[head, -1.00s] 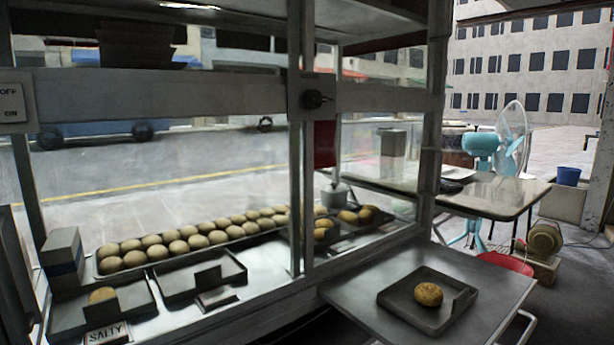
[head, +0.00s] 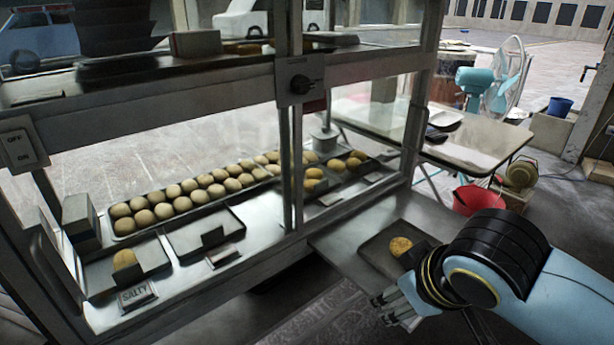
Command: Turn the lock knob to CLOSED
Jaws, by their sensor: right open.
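The lock knob (head: 300,84) is a small dark round knob on a grey plate. The plate sits on the metal frame of the glass display case (head: 170,96), where the two front panes meet. Any marking by the knob is too small to read. My right gripper (head: 384,308) is at the lower right, in front of the side shelf and well below the knob. Its fingers are apart and hold nothing. It touches neither the knob nor the case. My left gripper is not in view.
Several buns fill a long tray (head: 119,228) inside the case. A side shelf (head: 340,244) holds a dark tray with one bun (head: 400,246), partly behind my right arm. An OFF/ON switch (head: 18,148) is at the left. A table with a fan (head: 508,78) stands behind at the right.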

